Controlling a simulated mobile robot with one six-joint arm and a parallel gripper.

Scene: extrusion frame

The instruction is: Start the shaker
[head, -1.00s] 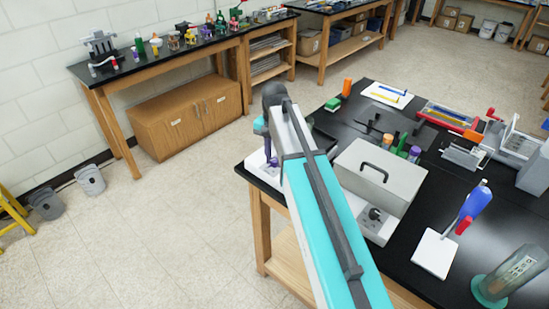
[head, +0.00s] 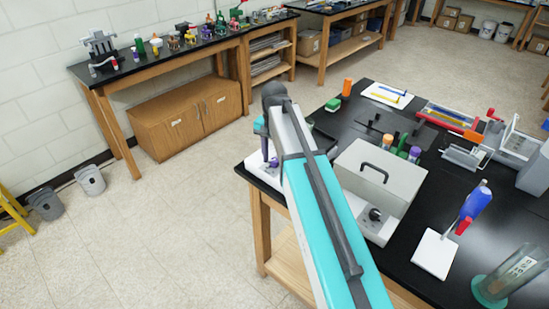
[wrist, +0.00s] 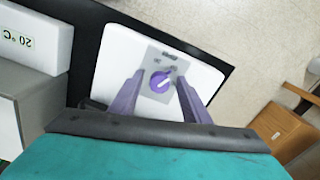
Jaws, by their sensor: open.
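A flat white device with a purple knob (wrist: 161,82) on a grey panel (wrist: 152,65) fills the middle of the wrist view. I take its white body (wrist: 115,60) to be the shaker; the panel print is too small to read. A white pointer line crosses the knob. My gripper (wrist: 160,84) is open, with one purple finger on each side of the knob in the picture. I cannot tell whether the fingers touch it. In the head view, the device (head: 259,174) sits at the bench's left corner, partly hidden behind my arm.
A grey lidded box (head: 358,172) with a black handle and a dark front knob stands right of the device. A white box labelled 20 °C (wrist: 38,38) shows at left in the wrist view. The black bench (head: 400,265) ends just beyond the device, with open floor (head: 180,220) past it.

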